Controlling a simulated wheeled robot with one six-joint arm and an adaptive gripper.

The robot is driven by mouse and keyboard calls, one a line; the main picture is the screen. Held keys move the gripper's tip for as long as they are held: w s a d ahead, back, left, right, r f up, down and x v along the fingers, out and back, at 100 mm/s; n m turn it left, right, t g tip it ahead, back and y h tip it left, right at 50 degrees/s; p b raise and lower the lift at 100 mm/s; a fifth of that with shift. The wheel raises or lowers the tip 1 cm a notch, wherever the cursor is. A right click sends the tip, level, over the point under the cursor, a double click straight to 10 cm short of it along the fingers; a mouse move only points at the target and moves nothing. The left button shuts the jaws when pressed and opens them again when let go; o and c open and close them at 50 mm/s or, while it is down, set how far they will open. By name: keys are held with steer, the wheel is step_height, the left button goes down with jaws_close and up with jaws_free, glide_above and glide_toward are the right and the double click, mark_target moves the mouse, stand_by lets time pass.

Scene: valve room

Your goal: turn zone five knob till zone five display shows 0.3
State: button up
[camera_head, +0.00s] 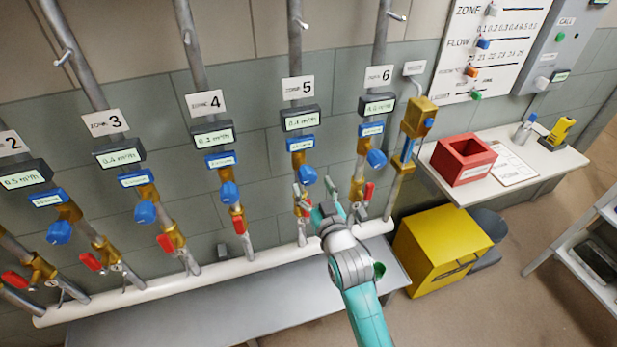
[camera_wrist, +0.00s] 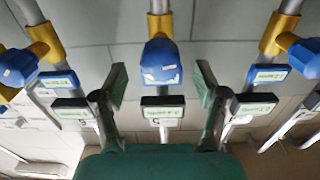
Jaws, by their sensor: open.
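The zone five display (camera_head: 302,120) is a dark box with a pale screen under the sign "5"; it seems to read 0.4, though the digits are small. The blue zone five knob (camera_head: 307,174) sits below it on a brass valve. In the wrist view the knob (camera_wrist: 160,62) appears upside down, centred between my fingers, with the display (camera_wrist: 163,112) below it. My gripper (camera_head: 316,194) is open and empty, just below the knob in the head view. Its fingers (camera_wrist: 160,80) stand on either side of the knob in the picture, with gaps; depth is unclear.
Neighbouring pipes carry the zone four knob (camera_head: 229,193) and zone six knob (camera_head: 376,159). Red-handled valves sit below, including one (camera_head: 369,191) near my gripper. A white horizontal pipe (camera_head: 215,272) and a grey bench (camera_head: 230,310) lie underneath. A yellow box (camera_head: 437,245) stands right.

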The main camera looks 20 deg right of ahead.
mark_target(309, 182)
steer(key=shift+w, duration=2.05)
steer(key=c, duration=1.1)
steer(key=shift+a+m, duration=0.1)
steer(key=shift+m, duration=2.1)
steer(key=shift+c, duration=0.2)
steer(key=o, duration=1.1)
steer(key=shift+o, duration=0.2)
